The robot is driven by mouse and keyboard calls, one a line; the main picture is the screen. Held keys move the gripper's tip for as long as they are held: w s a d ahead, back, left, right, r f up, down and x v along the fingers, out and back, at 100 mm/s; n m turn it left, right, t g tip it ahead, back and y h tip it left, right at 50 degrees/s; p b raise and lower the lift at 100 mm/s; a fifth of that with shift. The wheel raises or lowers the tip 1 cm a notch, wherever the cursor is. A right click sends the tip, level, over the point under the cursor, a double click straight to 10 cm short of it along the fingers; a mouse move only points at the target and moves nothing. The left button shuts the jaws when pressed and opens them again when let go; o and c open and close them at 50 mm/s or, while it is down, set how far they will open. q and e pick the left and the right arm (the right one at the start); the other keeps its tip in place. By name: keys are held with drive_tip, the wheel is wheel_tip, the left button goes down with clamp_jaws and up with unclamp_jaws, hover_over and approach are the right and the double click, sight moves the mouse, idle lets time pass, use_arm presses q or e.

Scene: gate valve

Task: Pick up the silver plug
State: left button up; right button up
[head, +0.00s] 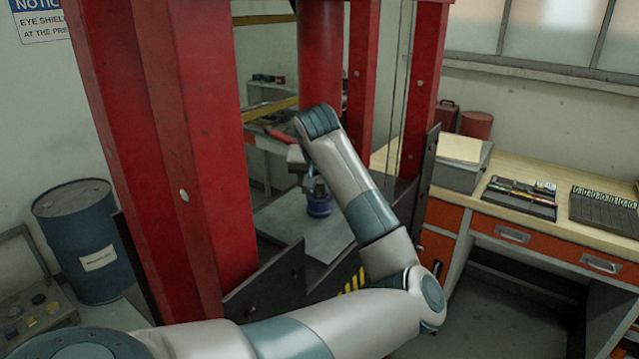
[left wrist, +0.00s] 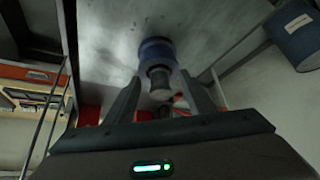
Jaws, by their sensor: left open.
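A blue round part (head: 319,207) stands on the grey plate (head: 285,222) inside the red press. It also shows in the left wrist view (left wrist: 156,50), with a smaller grey metal cylinder (left wrist: 160,78) at its end, which looks like the silver plug. My left gripper (head: 314,186) points down just above the blue part. In the left wrist view its two fingers (left wrist: 163,98) stand apart on either side of the grey cylinder, with gaps visible; contact cannot be told. In the head view the plug is mostly hidden by the gripper. My right gripper is not in view.
Red press columns (head: 200,150) stand close on both sides of my left arm. Dark steel rails (head: 268,285) edge the plate. A workbench (head: 475,200) with trays is at right, and a blue drum (head: 85,240) at left.

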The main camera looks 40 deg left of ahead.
use_arm(q)
drive_tip(key=shift+s+d+f, duration=0.1)
drive_tip(key=shift+f, duration=0.35)
drive_tip(key=shift+s+f, duration=0.1)
clamp_jaws()
drive_tip(key=shift+d, duration=0.1)
drive_tip(key=shift+b, duration=0.5)
drive_tip(key=shift+s+d+r+b, duration=0.15)
drive_tip(key=shift+r+b, duration=0.15)
drive_tip(key=s+d+r+b, duration=0.6)
drive_tip(key=s+d+r, duration=0.2)
drive_tip(key=s, duration=0.2)
drive_tip(key=shift+w, duration=0.1)
